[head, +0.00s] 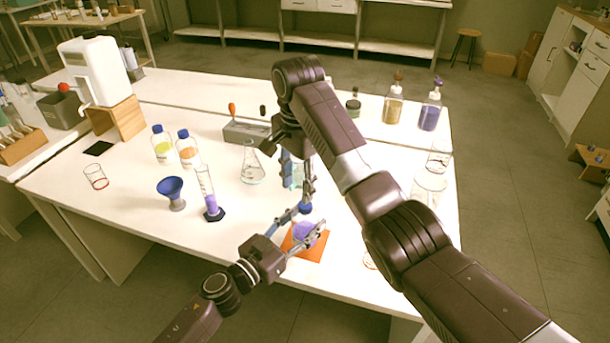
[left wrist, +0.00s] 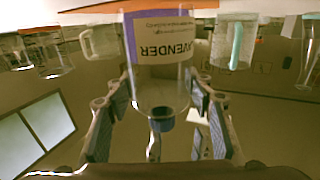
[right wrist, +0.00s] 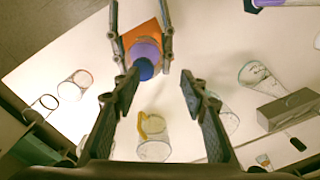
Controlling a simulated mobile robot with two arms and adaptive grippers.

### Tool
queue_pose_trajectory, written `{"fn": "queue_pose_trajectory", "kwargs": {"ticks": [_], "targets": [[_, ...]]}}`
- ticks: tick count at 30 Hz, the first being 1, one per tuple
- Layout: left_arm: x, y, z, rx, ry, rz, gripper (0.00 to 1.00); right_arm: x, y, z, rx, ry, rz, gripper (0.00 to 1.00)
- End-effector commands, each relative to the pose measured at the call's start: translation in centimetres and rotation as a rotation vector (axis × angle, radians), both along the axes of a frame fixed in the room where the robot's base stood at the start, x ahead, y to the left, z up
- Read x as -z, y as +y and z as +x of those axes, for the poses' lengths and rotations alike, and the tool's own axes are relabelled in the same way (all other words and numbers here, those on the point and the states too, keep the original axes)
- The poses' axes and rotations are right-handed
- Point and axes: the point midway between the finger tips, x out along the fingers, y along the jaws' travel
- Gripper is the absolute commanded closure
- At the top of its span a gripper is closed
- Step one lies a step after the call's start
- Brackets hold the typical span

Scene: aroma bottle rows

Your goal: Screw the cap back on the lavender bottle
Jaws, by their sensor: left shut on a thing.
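The lavender bottle (head: 304,235), with purple contents, stands on an orange mat (head: 314,250) near the table's front edge. My left gripper (head: 306,226) is shut around its body, and the LAVENDER label (left wrist: 166,47) shows upside down in the left wrist view. The blue cap (head: 305,208) is at the top of the bottle neck, and it also shows in the right wrist view (right wrist: 145,69). I cannot tell how tightly it sits. My right gripper (right wrist: 162,78) is open, pointing down just above the cap, with its fingers apart and nothing between them.
A flask (head: 252,172) and a grey holder (head: 246,132) stand behind. A purple-filled cylinder (head: 209,190) and a blue funnel (head: 170,188) stand left. Clear glassware (head: 428,186) is right of my right arm. Bare tabletop lies front left.

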Motion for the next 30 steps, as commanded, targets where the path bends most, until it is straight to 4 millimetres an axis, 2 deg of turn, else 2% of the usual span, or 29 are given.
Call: {"fn": "queue_pose_trajectory", "kwargs": {"ticks": [6, 15, 30], "targets": [[0.1, 0.0, 0.0, 0.001, 0.001, 0.000, 1.00, -1.8, 0.6, 0.4, -0.496, -0.036, -0.040, 0.60], [0.1, 0.0, 0.0, 0.001, 0.001, 0.000, 1.00, -3.3, 0.8, 0.2, -1.161, -0.047, -0.098, 0.60], [0.1, 0.0, 0.0, 0.001, 0.001, 0.000, 1.00, -4.2, -0.9, -0.9, -2.164, -0.003, -0.124, 0.60]]}}
